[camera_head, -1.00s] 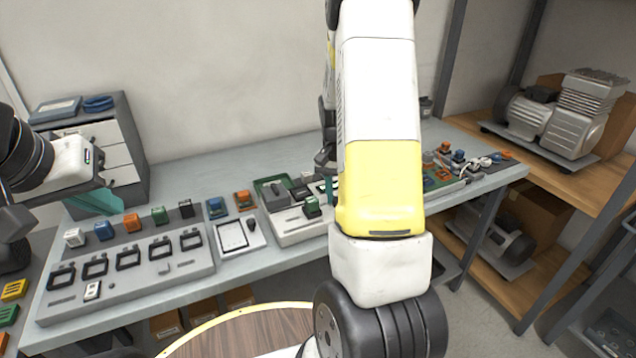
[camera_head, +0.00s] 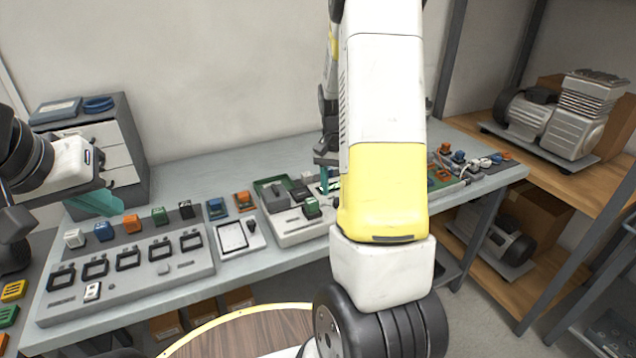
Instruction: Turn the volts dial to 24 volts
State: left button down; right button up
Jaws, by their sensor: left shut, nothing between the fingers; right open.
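I cannot make out a volts dial for certain; its markings are too small to read or it is hidden behind my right arm. A grey-white test unit (camera_head: 292,232) with a green block (camera_head: 312,207) stands on the bench, partly covered by that arm. My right gripper (camera_head: 328,178) is over the right end of this unit, with teal fingers partly hidden by my forearm; it is open. My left gripper (camera_head: 103,204) is shut and empty, above the bench's left part, away from the unit.
A grey panel (camera_head: 128,291) with several black frames lies at the left, with coloured blocks behind it. A white-screened panel (camera_head: 237,236) lies between it and the unit. A drawer cabinet (camera_head: 128,150) stands at the back left. Compressors (camera_head: 560,115) sit on shelves at right.

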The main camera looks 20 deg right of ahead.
jog(key=shift+w+a+r, duration=0.1)
jog(key=shift+r, duration=2.4)
